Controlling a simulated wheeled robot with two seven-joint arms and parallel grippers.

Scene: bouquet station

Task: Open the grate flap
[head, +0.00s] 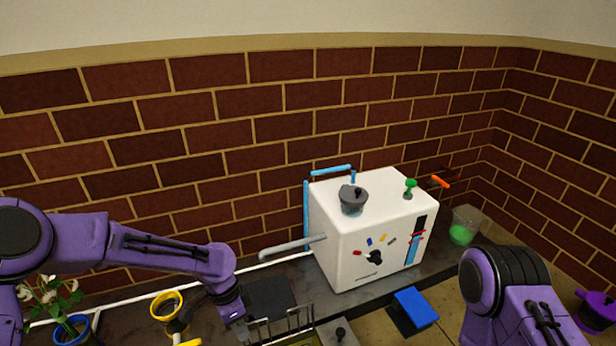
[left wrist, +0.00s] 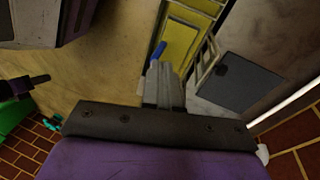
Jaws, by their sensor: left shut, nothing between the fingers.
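A grate of thin metal bars (head: 284,328), which looks like the grate flap, stands at the bottom middle of the head view, in front of a dark square plate (head: 270,296). In the left wrist view the grate (left wrist: 207,62) shows edge-on between a yellow-floored tray (left wrist: 181,42) and the dark plate (left wrist: 238,84). The grate looks raised, but its exact angle is unclear. My left gripper (left wrist: 160,76) is shut and empty, pointing at the tray's near end; whether it touches anything is unclear. In the head view it (head: 236,314) is left of the grate. My right gripper is out of view.
A white box machine (head: 370,235) with a grey spout (head: 290,247) stands behind the grate. A yellow-rimmed cup (head: 167,303) and a potted plant (head: 70,328) are at left. A blue pad (head: 415,308) and a beaker of green liquid (head: 462,230) are at right.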

